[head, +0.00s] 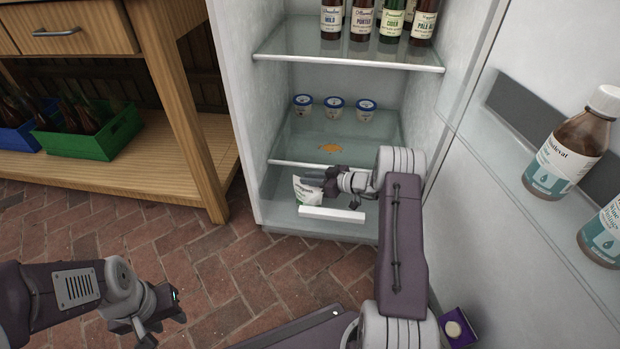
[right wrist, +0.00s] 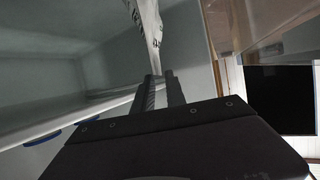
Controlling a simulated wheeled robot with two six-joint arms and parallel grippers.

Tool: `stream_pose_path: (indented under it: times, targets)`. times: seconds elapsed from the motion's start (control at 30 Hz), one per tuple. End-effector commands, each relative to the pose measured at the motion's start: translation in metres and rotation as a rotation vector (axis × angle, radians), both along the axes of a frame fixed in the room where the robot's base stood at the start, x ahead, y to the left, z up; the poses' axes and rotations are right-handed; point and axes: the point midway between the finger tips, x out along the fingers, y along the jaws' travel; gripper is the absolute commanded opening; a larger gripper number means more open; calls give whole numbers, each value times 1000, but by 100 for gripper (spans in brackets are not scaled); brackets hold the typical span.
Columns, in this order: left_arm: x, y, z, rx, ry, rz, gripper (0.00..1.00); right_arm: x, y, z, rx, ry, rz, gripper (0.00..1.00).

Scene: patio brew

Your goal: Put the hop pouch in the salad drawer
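The hop pouch (head: 307,191) is a small white packet with a green patch, low inside the open fridge. My right gripper (head: 308,177) is shut on its upper part. In the right wrist view the pouch (right wrist: 148,22) shows as a pale, creased sheet between the two close fingertips (right wrist: 161,78). The salad drawer (head: 350,227) is at the fridge's bottom, with a white front bar (head: 332,214). The pouch is above or within the drawer's space, behind the bar; whether it touches the floor is hidden. My left gripper (head: 165,318) is empty, fingers apart, over the brick floor.
A glass shelf (head: 290,150) above the drawer holds three blue-lidded tubs (head: 335,106) and an orange spill (head: 331,148). Bottles (head: 360,20) stand on the higher shelf. The open door (head: 530,240) with brown bottles (head: 570,145) is at right. A wooden bench (head: 180,100) stands left.

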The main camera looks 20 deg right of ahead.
Motion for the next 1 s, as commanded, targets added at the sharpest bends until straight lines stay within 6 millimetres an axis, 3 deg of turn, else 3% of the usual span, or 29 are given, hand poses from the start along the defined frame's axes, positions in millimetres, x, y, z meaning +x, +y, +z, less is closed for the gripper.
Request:
stream_pose_path:
  times: [0.3, 0.4, 0.5, 0.7, 1.0]
  targets:
    - [0, 0, 0, 0, 0, 0, 36, 0, 0, 1, 0, 0, 0, 24]
    - [0, 0, 0, 0, 0, 0, 36, 0, 0, 12, -1, -1, 0, 24]
    - [0, 0, 22, 0, 0, 0, 36, -15, -12, 28, 2, 4, -6, 24]
    - [0, 0, 44, 0, 0, 0, 36, -46, -34, 41, 2, 3, -3, 24]
    - [0, 0, 47, 0, 0, 0, 36, -57, -41, 40, 0, 1, 1, 24]
